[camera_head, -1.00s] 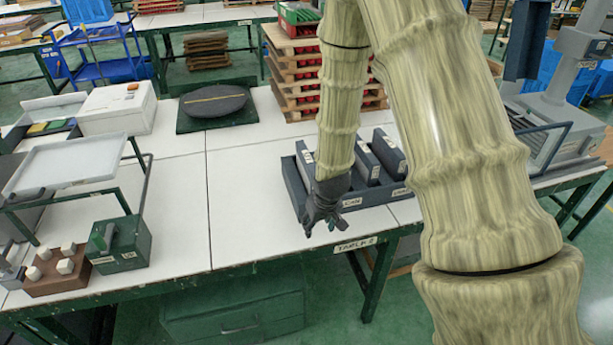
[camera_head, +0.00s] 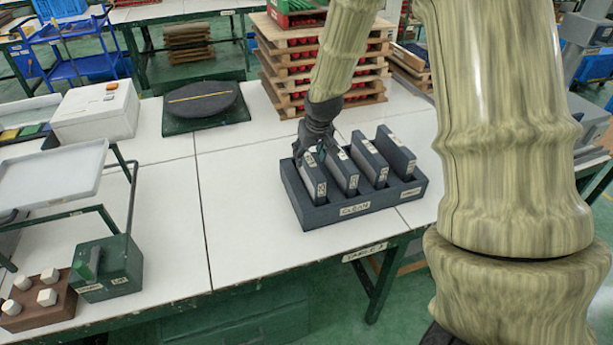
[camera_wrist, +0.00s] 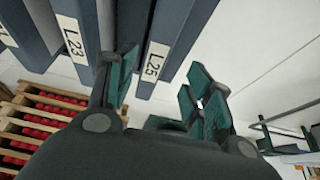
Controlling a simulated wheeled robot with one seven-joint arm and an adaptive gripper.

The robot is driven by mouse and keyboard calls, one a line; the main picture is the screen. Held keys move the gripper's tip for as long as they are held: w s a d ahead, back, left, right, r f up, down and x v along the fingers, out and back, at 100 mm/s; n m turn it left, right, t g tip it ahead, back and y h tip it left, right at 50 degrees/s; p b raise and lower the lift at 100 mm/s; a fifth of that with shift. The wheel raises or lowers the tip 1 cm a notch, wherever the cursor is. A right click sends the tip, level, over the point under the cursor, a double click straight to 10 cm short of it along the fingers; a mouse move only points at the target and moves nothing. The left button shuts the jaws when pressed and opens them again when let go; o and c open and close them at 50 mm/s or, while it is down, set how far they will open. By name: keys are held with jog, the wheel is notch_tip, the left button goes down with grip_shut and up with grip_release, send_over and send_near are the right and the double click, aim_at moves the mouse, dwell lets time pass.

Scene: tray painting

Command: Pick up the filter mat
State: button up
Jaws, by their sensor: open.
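Several dark blue-grey upright slabs, seemingly the filter mats, stand side by side in a grey rack (camera_head: 356,208) labelled CLEAN. The leftmost slab (camera_head: 314,180) is under my gripper (camera_head: 314,153) in the head view. In the wrist view, my gripper (camera_wrist: 160,78) is open, with one green-padded finger between the slabs marked L23 (camera_wrist: 75,25) and L25 (camera_wrist: 178,30). The other finger is on the outer side of the L25 slab, which lies between the fingers with a visible gap on the outer side. Whether either finger touches it, I cannot tell.
A dark round disc (camera_head: 202,98) lies on a green board at the back. Stacked wooden pallets (camera_head: 290,65) with red items stand behind the rack. A white box (camera_head: 95,112), a tray (camera_head: 55,170) and a green box (camera_head: 108,268) are at left. The table between is clear.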

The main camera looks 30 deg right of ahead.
aim_at(310, 161)
jog(key=x, duration=0.2)
jog(key=d+x, duration=0.1)
jog(key=shift+w+f, duration=0.1)
jog(key=shift+f, duration=0.25)
jog(key=shift+a+f+p, duration=0.1)
jog(key=shift+f+p, duration=0.05)
jog(key=shift+p, duration=0.15)
jog(key=shift+f, duration=0.15)
jog(key=shift+p+x, duration=0.7)
jog(key=shift+x, duration=1.85)
jog(key=shift+f, duration=0.2)
jog(key=shift+c, duration=0.4)
jog(key=c, duration=0.9)
